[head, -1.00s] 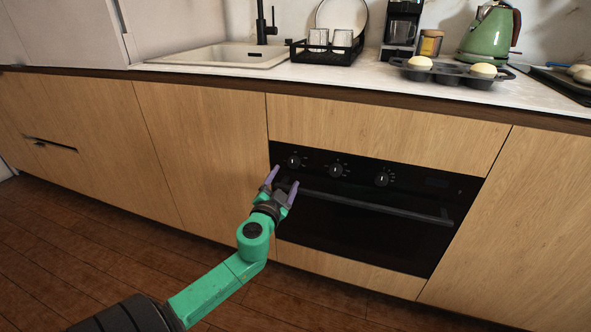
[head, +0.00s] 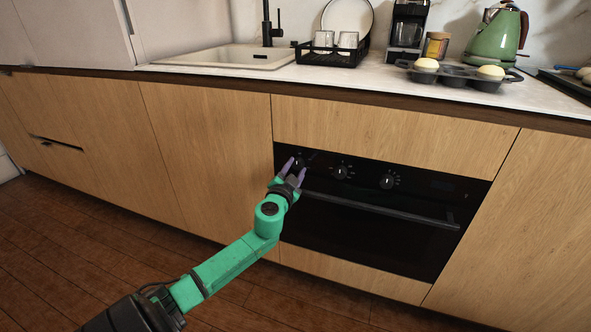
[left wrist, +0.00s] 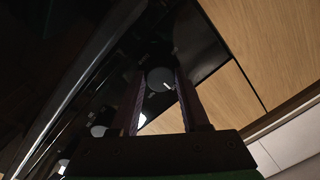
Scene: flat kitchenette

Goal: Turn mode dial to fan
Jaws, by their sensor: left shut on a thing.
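The black oven (head: 375,215) has three round dials along the top of its front panel. My left gripper (head: 297,166) is at the leftmost dial (head: 299,161), with its purple fingers on either side of the knob and shut on it. In the left wrist view this dial (left wrist: 160,79) sits between the fingers, and its white pointer mark points to the lower right. The middle dial (head: 341,172) and the right dial (head: 388,181) are free. My right gripper is not in view.
The oven handle (head: 380,208) runs just below the dials, close to my left gripper. Wooden cabinet fronts (head: 215,150) surround the oven. A muffin tray (head: 455,80), a green kettle (head: 498,36) and a dish rack (head: 330,52) stand on the countertop above.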

